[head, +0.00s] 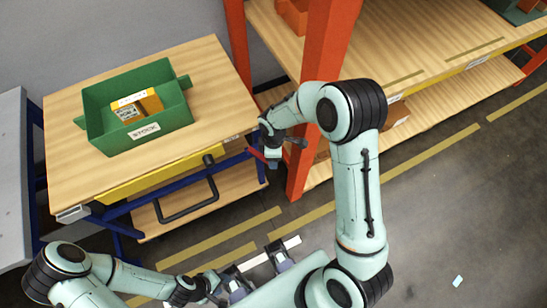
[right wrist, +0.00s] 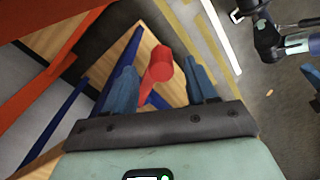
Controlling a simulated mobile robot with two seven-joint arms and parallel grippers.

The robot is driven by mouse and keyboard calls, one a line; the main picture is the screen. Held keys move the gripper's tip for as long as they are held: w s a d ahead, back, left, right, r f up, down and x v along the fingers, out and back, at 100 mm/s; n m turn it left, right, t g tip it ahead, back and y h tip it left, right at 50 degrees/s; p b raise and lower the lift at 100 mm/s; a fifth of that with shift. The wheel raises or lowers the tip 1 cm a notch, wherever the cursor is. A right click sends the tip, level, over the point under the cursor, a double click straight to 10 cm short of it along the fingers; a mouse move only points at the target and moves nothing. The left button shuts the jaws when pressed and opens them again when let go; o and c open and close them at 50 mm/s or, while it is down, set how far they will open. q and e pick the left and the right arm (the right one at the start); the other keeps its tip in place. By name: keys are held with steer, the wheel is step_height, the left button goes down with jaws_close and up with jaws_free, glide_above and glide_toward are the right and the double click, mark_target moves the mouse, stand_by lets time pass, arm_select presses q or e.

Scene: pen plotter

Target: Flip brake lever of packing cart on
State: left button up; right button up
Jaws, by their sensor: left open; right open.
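The packing cart (head: 215,60) has a wooden top, a blue frame and a black handle (head: 190,203) on its near side. Its red brake lever (head: 256,154) is a small red piece at the cart's right corner, partly hidden by my right gripper (head: 273,157). In the right wrist view the lever (right wrist: 160,64) shows a round red end between the two open blue fingers, with gaps on both sides. My left gripper (head: 257,268) is open and empty, low over the floor, away from the cart.
A green bin (head: 140,145) with an orange box (head: 152,101) stands on the cart top. An orange rack post (head: 325,60) rises just right of my right gripper. A wooden shelf rack (head: 400,45) stands behind it. The floor (head: 440,210) at right is mostly clear.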

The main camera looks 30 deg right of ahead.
arm_select(q)
steer(key=shift+w+r+p, duration=0.15)
steer(key=shift+r+p, duration=0.3)
steer(key=shift+r, duration=0.1)
arm_select(e)
step_height(320, 180, up, 10)
steer(key=shift+r, duration=0.15)
